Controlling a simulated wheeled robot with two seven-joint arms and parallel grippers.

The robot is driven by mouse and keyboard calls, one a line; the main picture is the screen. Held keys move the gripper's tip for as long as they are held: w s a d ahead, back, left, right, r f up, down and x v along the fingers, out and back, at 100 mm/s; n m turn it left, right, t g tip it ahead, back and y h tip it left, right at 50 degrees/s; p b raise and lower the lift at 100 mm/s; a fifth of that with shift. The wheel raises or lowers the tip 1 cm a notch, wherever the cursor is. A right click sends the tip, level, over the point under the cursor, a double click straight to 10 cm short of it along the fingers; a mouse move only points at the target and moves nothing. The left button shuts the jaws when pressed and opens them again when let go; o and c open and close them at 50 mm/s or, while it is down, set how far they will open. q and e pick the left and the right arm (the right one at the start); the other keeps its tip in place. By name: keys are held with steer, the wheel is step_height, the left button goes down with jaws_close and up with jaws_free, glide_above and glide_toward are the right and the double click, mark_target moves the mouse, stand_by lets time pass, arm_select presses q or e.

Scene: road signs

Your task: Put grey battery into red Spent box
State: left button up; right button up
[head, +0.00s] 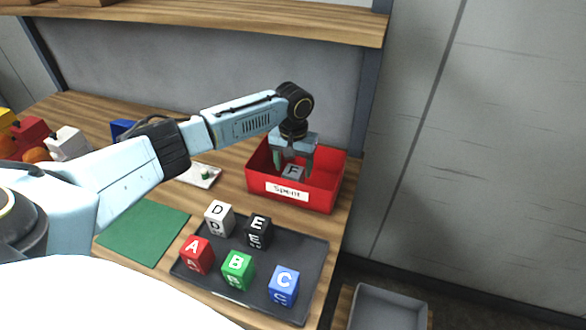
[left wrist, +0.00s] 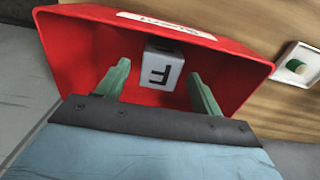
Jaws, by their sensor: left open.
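The grey battery is a grey cube (head: 292,174) marked F. It is inside the red Spent box (head: 325,196), which carries a white label on its front wall. In the left wrist view the cube (left wrist: 162,72) is against the red inside of the box (left wrist: 85,45), near the labelled wall. My left gripper (head: 293,166) points down into the box with its fingers open on either side of the cube. Gaps show between the cube and both fingers. My right gripper is not in view.
A dark tray (head: 305,255) in front of the box holds several lettered cubes. A green mat (head: 143,232) lies left of it. A small white dish (head: 201,180) is left of the box. A shelf (head: 220,15) spans the back. A grey bin (head: 385,308) stands below right.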

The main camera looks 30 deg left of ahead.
arm_select(q)
step_height(320, 180, up, 10)
steer(key=shift+r, duration=0.25)
